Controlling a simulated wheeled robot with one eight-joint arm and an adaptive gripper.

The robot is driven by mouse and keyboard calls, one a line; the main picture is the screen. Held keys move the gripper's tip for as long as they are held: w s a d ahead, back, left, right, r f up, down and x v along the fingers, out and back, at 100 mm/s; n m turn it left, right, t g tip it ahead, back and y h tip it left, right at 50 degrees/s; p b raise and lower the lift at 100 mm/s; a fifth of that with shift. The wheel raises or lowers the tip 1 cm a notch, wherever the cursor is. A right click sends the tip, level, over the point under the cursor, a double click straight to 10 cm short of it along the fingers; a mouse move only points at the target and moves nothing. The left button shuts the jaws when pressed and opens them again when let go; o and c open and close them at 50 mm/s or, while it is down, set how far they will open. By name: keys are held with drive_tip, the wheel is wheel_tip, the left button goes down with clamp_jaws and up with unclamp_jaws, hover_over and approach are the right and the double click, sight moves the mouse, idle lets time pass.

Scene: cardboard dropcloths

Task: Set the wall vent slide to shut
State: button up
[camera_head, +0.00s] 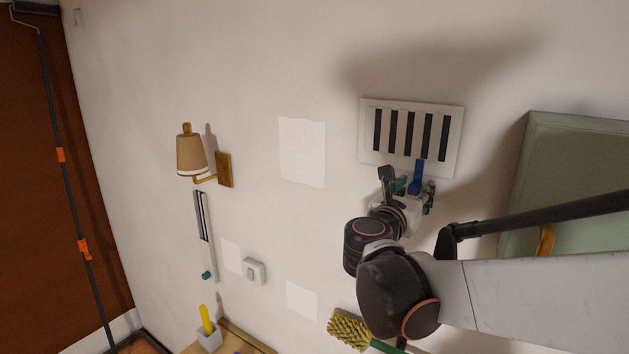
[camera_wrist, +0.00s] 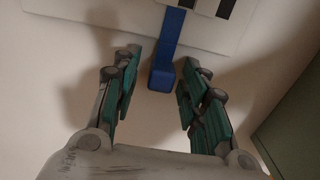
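The wall vent (camera_head: 408,137) is a white plate with several dark slots, on the wall right of centre in the head view. Its dark slots show open between white bars. A blue slide tab (camera_head: 417,174) hangs from its lower edge. In the wrist view the blue tab (camera_wrist: 165,60) points toward me below the vent plate (camera_wrist: 125,20). My gripper (camera_head: 408,184) is just below the vent. In the wrist view my gripper (camera_wrist: 156,85) is open, with its teal-padded fingers on either side of the tab's end. Gaps show between the tab and both fingers.
A green cabinet (camera_head: 570,165) stands out from the wall at right, close to my arm. A wall lamp (camera_head: 192,155), a slider strip (camera_head: 205,235) and a white switch (camera_head: 254,271) are to the left. A yellow-green brush (camera_head: 349,332) is below my arm.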

drive_tip(key=shift+w, duration=0.1)
clamp_jaws()
drive_tip(key=shift+s+d+r, duration=0.1)
drive_tip(key=shift+s+d, duration=0.5)
drive_tip(key=shift+s, duration=0.2)
drive_tip(key=shift+c, duration=1.4)
unclamp_jaws()
drive_tip(key=shift+o, duration=1.4)
drive_tip(key=shift+d, duration=0.25)
drive_tip(key=shift+a, duration=0.25)
